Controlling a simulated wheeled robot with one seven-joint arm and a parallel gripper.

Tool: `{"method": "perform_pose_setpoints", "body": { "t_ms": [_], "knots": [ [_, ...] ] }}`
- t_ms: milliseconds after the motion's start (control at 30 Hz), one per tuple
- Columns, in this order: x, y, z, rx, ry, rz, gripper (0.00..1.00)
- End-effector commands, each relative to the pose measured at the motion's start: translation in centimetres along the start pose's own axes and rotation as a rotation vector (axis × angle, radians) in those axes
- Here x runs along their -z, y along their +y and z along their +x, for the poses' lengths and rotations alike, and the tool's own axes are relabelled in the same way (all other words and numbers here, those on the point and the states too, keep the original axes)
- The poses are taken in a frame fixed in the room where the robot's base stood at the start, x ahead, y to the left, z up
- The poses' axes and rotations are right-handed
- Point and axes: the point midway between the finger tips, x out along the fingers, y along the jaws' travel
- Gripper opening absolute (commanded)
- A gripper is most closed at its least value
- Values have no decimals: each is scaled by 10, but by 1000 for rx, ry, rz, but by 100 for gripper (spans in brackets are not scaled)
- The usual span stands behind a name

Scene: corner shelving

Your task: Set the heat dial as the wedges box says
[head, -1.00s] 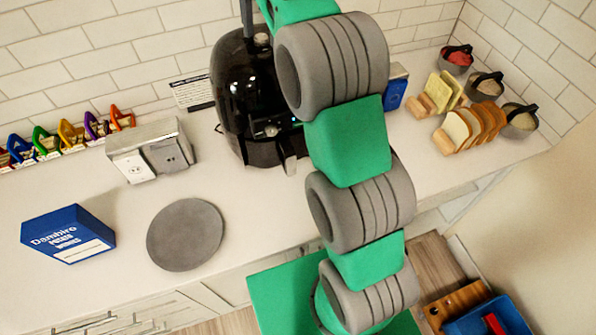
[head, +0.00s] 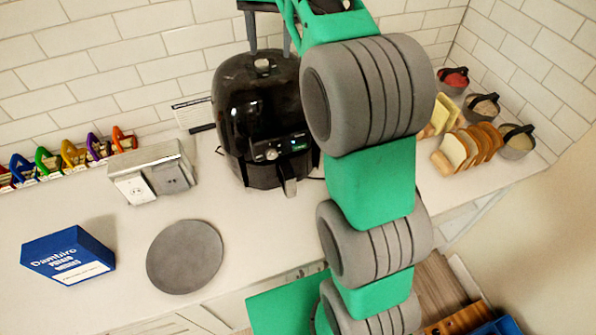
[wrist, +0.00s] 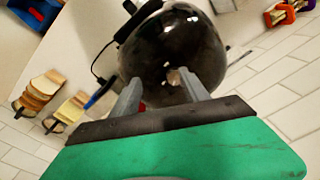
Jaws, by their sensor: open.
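The black air fryer (head: 258,100) stands at the back of the counter against the tiled wall. Its front panel has a small light dial (head: 271,154) beside a lit green display (head: 297,146). The blue potato wedges box (head: 68,256) lies at the left of the counter; its small print is too small to read. My gripper (head: 268,48) is open and empty above the fryer's top, apart from the front dial. In the wrist view, my gripper (wrist: 160,88) points at the fryer's top (wrist: 172,40), with a small top knob (wrist: 173,77) between its fingers. The front dial is not discernible there.
A round grey plate (head: 185,257) lies in front of a metal outlet box (head: 150,178). Coloured clips (head: 75,154) line the wall at the left. Bread slices in a rack (head: 468,148) and dark bowls (head: 484,104) stand at the right. The counter between plate and fryer is clear.

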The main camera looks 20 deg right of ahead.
Motion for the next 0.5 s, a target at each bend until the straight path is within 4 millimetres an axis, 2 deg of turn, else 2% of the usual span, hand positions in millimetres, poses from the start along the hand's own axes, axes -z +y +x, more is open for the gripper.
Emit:
{"method": "perform_pose_setpoints", "body": {
  "t_ms": [500],
  "knots": [
    [-84, 42, 70, -14, 55, -212, 53]
  ]
}}
